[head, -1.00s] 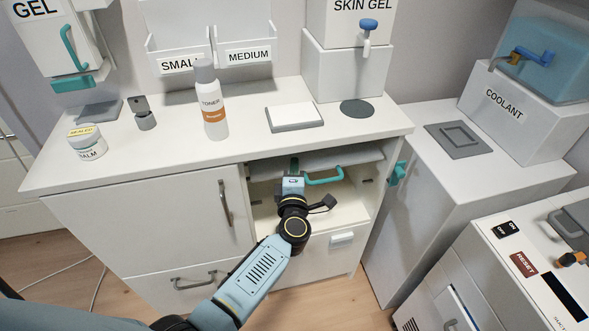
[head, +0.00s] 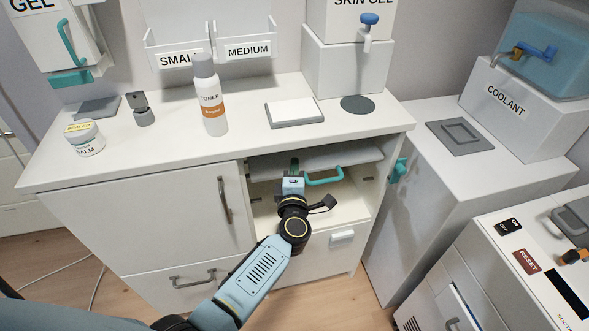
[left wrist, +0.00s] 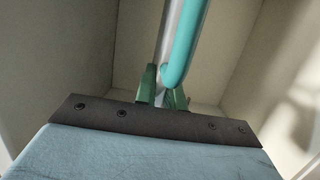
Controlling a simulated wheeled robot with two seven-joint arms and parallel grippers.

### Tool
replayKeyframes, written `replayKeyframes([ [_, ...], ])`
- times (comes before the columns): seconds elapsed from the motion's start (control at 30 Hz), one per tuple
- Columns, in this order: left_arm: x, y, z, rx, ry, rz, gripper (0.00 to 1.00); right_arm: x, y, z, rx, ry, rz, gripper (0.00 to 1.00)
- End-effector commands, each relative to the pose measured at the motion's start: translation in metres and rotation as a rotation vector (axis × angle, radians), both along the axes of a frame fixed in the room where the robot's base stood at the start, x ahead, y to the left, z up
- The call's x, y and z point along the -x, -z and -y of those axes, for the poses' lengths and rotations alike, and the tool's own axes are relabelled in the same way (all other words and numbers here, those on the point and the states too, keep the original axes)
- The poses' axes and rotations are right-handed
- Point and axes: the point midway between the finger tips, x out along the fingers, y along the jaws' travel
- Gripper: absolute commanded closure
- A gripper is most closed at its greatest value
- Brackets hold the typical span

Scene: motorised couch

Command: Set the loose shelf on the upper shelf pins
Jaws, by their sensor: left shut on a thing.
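The loose shelf (head: 345,157) is a pale grey board inside the open cabinet bay, just under the counter top. A teal handle (head: 325,181) projects from its front. My left gripper (head: 294,170) is at the front of the bay, shut on the teal handle, which also shows in the left wrist view (left wrist: 186,45). The green fingertips (left wrist: 163,90) close around it there. A small dark pin (head: 368,180) shows on the bay's right wall, below the board. Whether the board touches any pins is hidden. My right gripper is not in view.
The white counter (head: 250,140) overhangs the bay closely. A toner bottle (head: 210,95) and balm jar (head: 85,138) stand on top. The lower bay is clear.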

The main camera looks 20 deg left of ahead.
Motion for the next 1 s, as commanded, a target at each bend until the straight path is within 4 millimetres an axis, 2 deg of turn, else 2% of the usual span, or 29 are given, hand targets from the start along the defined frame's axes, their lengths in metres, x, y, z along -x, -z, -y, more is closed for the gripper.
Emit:
replayKeyframes([
  [0.53, -0.0008, 0.0049, 0.0002, 0.0, 0.0, 0.004, 1.0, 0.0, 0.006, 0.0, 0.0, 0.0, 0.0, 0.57],
  [0.57, -0.0008, 0.0044, 0.0001, 0.0, 0.0, 0.004, 0.85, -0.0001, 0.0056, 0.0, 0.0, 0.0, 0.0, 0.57],
  [0.73, -0.0005, 0.0049, 0.0, 0.0, 0.0, 0.002, 0.64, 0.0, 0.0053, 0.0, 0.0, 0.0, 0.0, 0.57],
  [1.0, 0.0006, 0.0077, 0.0, 0.0, 0.0, -0.003, 0.64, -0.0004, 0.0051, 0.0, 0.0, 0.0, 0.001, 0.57],
])
